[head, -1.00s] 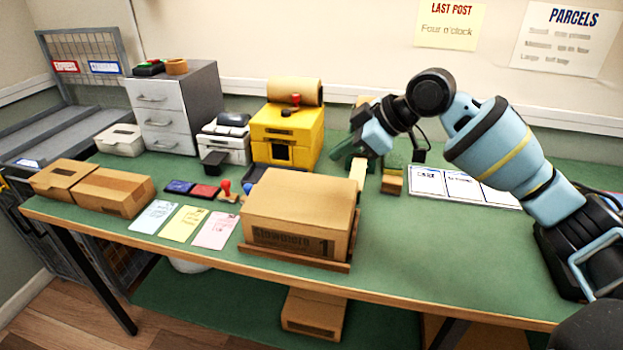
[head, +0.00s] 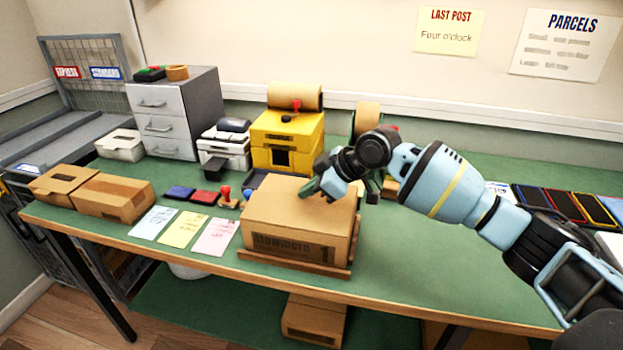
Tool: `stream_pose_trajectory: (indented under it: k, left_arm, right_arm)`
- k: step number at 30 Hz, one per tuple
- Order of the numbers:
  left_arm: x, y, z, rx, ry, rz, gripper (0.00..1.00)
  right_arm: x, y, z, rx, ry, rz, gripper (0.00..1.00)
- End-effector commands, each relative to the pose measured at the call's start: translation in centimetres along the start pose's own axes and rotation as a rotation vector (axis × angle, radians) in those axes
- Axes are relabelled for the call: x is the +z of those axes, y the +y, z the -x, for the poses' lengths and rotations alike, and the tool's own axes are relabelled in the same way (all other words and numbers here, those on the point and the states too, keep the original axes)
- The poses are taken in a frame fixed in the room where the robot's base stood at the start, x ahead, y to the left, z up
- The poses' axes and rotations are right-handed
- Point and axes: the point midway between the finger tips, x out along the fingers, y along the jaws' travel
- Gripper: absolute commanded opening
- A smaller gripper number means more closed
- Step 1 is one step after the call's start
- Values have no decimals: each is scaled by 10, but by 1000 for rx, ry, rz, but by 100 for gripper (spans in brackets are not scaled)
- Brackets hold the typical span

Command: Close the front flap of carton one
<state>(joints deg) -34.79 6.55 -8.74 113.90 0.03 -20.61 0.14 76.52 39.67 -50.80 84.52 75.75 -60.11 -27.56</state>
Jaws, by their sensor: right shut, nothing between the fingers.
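Carton one (head: 290,225) is a brown cardboard box with a dark printed label and a "1" on its front face. It sits in a low wooden tray (head: 290,262) near the table's front edge. Its top looks flat and covered, and no flap stands up at its front. My right gripper (head: 308,191) is shut and empty, at the top right of the carton, and hides part of its back right top. I cannot tell whether the fingertips touch the cardboard. My left gripper is not in view.
Pink, yellow and blue slips (head: 180,228) lie left of the carton, with stamps and ink pads behind them. Two brown boxes (head: 112,194) lie further left. A yellow machine (head: 287,137) stands behind the carton.

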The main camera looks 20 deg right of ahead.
Motion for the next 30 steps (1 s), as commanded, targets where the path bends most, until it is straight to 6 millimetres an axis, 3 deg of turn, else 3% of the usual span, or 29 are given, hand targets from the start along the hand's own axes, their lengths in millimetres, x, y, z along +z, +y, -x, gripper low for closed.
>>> stream_pose_trajectory:
  k: [30]
  left_arm:
    - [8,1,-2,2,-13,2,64]
  right_arm:
    - [14,4,-14,-127,-1,-125,0]
